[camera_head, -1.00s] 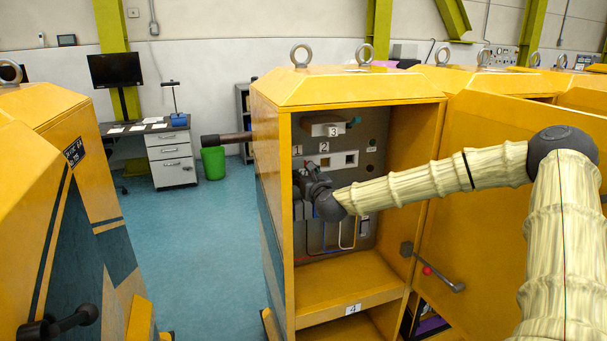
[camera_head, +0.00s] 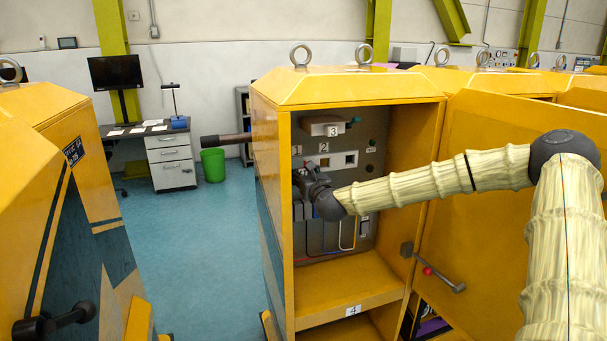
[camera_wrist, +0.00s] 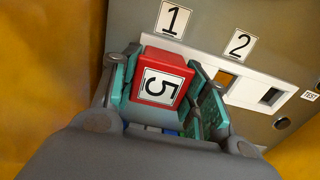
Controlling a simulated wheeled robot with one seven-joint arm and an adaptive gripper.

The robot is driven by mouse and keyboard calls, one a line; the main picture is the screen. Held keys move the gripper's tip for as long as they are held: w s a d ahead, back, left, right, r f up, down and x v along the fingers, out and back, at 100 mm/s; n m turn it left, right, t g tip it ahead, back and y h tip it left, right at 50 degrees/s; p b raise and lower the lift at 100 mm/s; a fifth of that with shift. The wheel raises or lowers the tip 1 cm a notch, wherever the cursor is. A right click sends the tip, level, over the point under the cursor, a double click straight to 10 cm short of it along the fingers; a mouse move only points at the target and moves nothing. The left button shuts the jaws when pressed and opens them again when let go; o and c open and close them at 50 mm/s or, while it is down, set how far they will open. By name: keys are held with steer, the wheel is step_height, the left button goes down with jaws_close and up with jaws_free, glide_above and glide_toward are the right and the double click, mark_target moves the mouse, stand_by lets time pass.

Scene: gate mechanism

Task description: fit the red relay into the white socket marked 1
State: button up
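The red relay, marked 5 (camera_wrist: 162,76), sits between the teal pads of my gripper (camera_wrist: 166,66) in the wrist view, and the fingers look closed on it. The relay is in front of the white socket strip (camera_wrist: 248,88), just below the label 1 (camera_wrist: 171,20). It covers the opening of socket 1, so I cannot tell whether it is partly in.
The yellow cabinet's left wall (camera_head: 286,220) is close beside my gripper. The label 2 (camera_wrist: 239,43) and further openings lie to the right on the strip. The open door (camera_head: 490,200) stands right; the lower shelf (camera_head: 345,283) is clear.

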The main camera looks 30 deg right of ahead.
steer(key=shift+w, duration=0.15)
steer(key=o, duration=0.6)
step_height(320, 180, up, 10)
stand_by(0.5)
